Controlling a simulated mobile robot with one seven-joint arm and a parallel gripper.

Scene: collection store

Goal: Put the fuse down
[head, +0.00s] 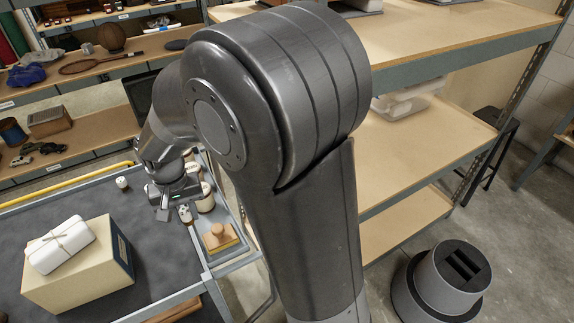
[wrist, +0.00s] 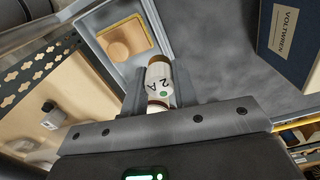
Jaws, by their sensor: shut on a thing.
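In the head view my gripper (head: 172,210) is over the right side of the dark grey cart top (head: 60,205), close to the side tray. The fuse is too small there to make out clearly, and I cannot tell its height above the surface.
A side tray (head: 223,258) holds a wooden-knobbed block (head: 219,236) and pale jars (head: 205,197). A box (head: 80,275) with a tied white bundle (head: 60,245) on top stands at left. A small white cylinder (head: 122,183) stands near the yellow rail (head: 65,187). Grey cart surface between is clear.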

